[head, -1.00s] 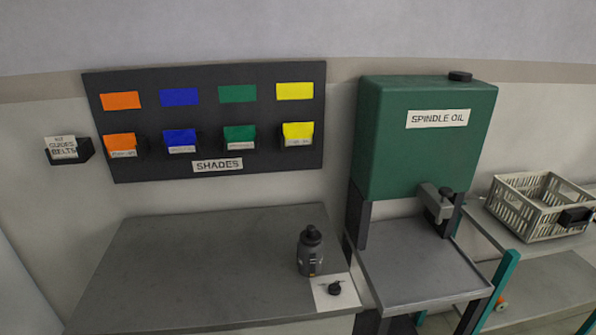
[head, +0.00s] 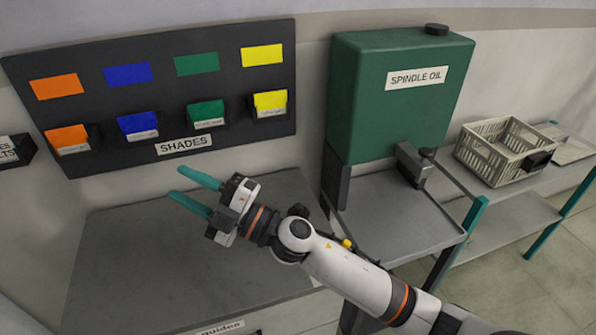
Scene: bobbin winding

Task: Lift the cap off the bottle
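My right gripper (head: 177,183) reaches in from the right over the grey table, its two teal fingers spread apart with nothing between them. The fingers point left, toward the wall below the shade board. The bottle is mostly or wholly hidden behind my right arm; a small dark rounded shape (head: 298,210) just above the arm may be its cap, but I cannot tell for sure. The small black part on white paper is not clearly visible. My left gripper is not in view.
The grey table (head: 120,260) is clear on its left. The shade board (head: 150,95) hangs behind it. The green spindle oil tank (head: 385,110) stands right of the table, over a grey shelf (head: 410,215). A pale crate (head: 500,150) sits farther right.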

